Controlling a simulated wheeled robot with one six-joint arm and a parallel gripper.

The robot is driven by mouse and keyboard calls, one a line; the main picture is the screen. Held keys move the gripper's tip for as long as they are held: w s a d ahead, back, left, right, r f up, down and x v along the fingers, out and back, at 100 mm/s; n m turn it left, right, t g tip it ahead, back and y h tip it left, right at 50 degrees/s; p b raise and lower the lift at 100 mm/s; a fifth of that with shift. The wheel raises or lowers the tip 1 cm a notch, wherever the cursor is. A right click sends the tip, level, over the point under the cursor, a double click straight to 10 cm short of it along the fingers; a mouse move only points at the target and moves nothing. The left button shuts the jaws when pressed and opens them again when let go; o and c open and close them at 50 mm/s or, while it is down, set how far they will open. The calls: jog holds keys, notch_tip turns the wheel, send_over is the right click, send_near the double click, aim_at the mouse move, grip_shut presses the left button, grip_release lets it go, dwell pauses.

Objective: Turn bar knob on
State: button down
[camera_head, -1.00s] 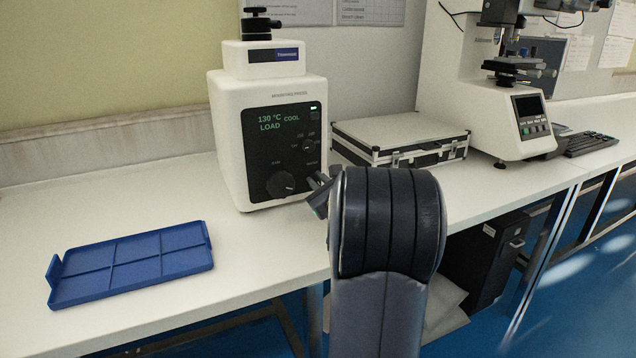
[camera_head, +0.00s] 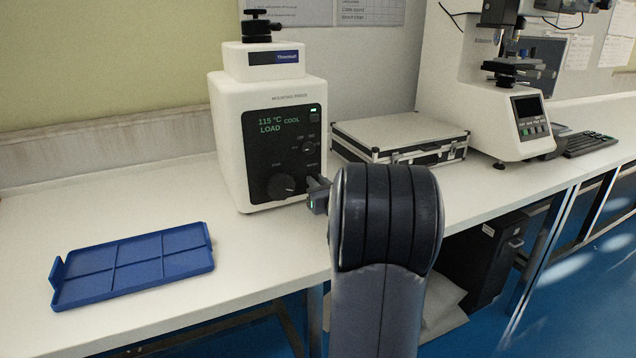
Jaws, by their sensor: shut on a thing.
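The white mounting press (camera_head: 232,135) stands on the bench left of centre. Its black front panel has a lit display (camera_head: 270,124) reading 115 °C, COOL and LOAD. A large round knob (camera_head: 281,186) is low on the panel, and a small knob (camera_head: 309,147) is at its upper right. My gripper (camera_head: 315,186) is at the panel's lower right edge, right of the large round knob. It is shut on what looks like the bar knob, which the fingers hide. My dark arm covers part of the gripper, and the bar knob's angle cannot be seen.
A blue divided tray (camera_head: 133,265) lies on the bench at left. A silver-edged case (camera_head: 400,135) lies right of the press. A white tester (camera_head: 455,90) and a black keyboard (camera_head: 592,143) are farther right. The bench (camera_head: 240,250) is clear in front of the press.

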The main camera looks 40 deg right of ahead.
jog(key=shift+f, duration=0.1)
jog(key=c, duration=1.4)
grip_release()
jog(key=shift+c, duration=0.2)
jog(key=shift+s, duration=0.1)
jog(key=p+v, duration=0.1)
jog(key=v, duration=0.9)
jog(key=shift+s, duration=0.35)
jog(key=b+x, duration=0.1)
jog(key=x, duration=0.9)
jog(key=shift+w, duration=0.55)
jog(key=shift+s, duration=0.1)
